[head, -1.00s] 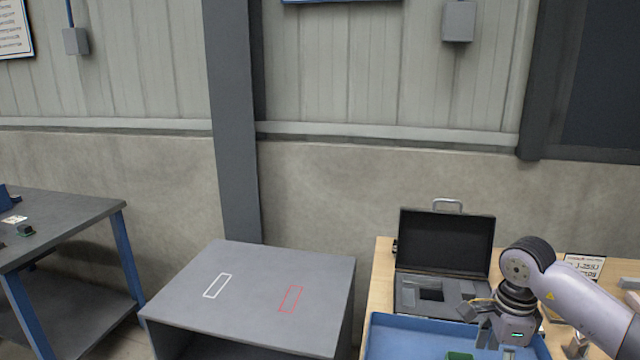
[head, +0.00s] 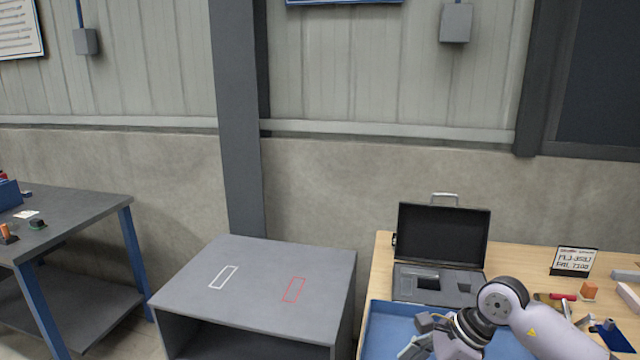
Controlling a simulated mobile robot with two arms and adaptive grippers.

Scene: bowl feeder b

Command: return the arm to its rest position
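My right arm comes in from the lower right. Its gripper (head: 422,336) is low over the blue tray (head: 388,318), tilted toward the left and partly cut off by the bottom edge. Parts of its fingers show, but I cannot tell whether they are open or shut, or whether anything is between them. My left gripper is not in view.
An open black case (head: 443,236) stands behind the tray on the wooden table (head: 384,262). A sign (head: 573,261), an orange block (head: 589,290) and a red-handled tool (head: 562,296) lie right of it. A grey stand (head: 262,262) with white and red outlines is clear. A workbench (head: 85,209) stands left.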

